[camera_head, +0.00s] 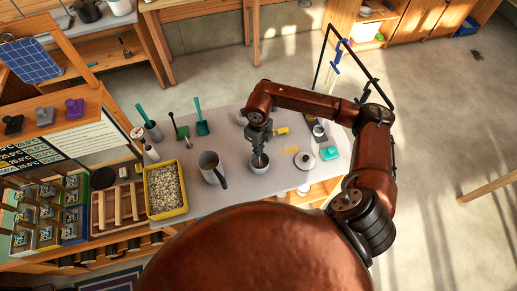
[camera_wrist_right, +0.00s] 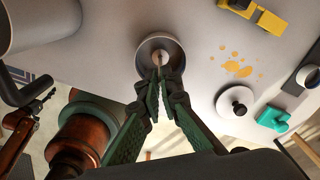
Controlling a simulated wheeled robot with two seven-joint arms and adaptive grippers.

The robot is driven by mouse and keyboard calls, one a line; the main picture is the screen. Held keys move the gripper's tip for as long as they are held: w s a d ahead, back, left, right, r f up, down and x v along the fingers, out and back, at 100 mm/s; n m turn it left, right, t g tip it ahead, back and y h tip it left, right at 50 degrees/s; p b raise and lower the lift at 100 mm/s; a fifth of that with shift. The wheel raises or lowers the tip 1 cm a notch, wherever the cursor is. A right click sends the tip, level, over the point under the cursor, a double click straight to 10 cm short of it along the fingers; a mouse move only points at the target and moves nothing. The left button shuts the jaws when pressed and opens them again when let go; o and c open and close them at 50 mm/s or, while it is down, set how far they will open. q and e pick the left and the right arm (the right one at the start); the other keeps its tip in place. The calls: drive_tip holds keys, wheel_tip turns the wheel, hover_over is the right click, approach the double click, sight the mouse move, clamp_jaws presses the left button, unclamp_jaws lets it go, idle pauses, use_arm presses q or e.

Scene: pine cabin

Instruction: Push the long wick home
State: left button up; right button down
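A small grey cup (camera_head: 260,162) stands on the grey table under my right gripper. The same cup (camera_wrist_right: 160,48) is seen from above in the right wrist view, with a thin pale wick (camera_wrist_right: 160,58) inside it. My right gripper (camera_wrist_right: 160,78) points down at the cup, its green fingertips close together at the near rim, lined up with the wick. The head view also shows this gripper (camera_head: 259,151) right over the cup. The fingertips hide part of the wick, and I cannot tell whether they touch it. My left gripper is out of view.
A large grey pitcher (camera_head: 212,168) stands left of the cup. Orange spills (camera_head: 290,150), a white lid (camera_head: 305,161), a teal block (camera_head: 329,153) and a yellow tool (camera_head: 280,131) lie to the right. A yellow tray (camera_head: 148,213) of pale pellets is further left.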

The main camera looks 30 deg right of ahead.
drive_tip(key=shift+f+b, duration=0.3)
drive_tip(key=shift+f, duration=0.45)
drive_tip(key=c, duration=2.1)
unclamp_jaws()
drive_tip(key=shift+r, duration=0.1)
wheel_tip(320, 180, up, 12)
drive_tip(key=shift+f, duration=0.1)
